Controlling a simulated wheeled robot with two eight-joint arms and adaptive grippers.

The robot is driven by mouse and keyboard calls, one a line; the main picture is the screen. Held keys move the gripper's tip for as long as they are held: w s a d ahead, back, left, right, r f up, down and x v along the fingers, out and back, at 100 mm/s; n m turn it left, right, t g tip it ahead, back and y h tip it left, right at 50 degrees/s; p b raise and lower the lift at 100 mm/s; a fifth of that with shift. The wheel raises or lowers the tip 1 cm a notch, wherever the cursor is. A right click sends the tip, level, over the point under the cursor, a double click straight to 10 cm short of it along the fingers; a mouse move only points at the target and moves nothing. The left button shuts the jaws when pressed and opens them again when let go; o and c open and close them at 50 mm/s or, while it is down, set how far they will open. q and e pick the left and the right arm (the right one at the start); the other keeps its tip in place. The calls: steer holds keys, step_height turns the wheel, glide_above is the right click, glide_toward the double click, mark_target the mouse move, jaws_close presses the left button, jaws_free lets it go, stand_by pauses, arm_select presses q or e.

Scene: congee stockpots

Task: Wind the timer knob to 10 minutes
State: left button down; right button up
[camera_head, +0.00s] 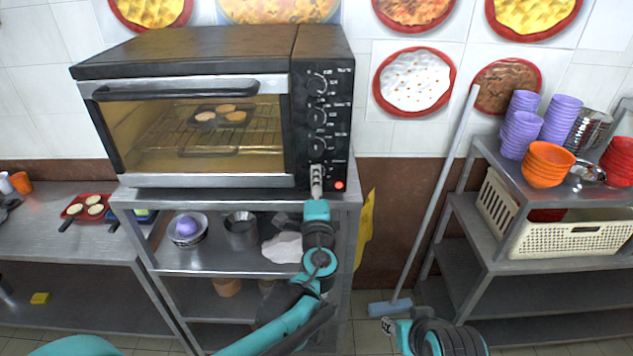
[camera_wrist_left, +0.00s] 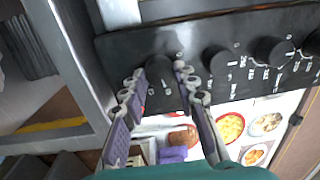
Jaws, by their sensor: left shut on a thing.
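The black toaster oven (camera_head: 190,112) stands on a metal shelf unit, with a column of dark knobs on its right-hand panel. My left gripper (camera_head: 316,180) is at the lowest knob, beside a lit red lamp (camera_head: 338,185). In the left wrist view my two left fingertips (camera_wrist_left: 159,78) sit on either side of this dark timer knob (camera_wrist_left: 158,68), shut on it. In the head view the gripper hides the knob, and its pointer cannot be read. My right gripper (camera_head: 389,326) is low at the bottom, away from the oven; its jaws are too small to judge.
Upper knobs (camera_head: 317,84) sit close above my left gripper. Bowls and a metal pot (camera_head: 241,230) stand on the shelf below the oven. A mop (camera_head: 437,205) leans on the wall to the right, near a rack with stacked bowls (camera_head: 545,165).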

arm_select(q)
steer(key=shift+m, duration=0.6)
steer(key=shift+f, duration=0.1)
steer(key=c, duration=1.2)
jaws_free()
steer(key=shift+o, duration=0.2)
steer(key=s, duration=1.2)
steer(key=shift+f, duration=0.3)
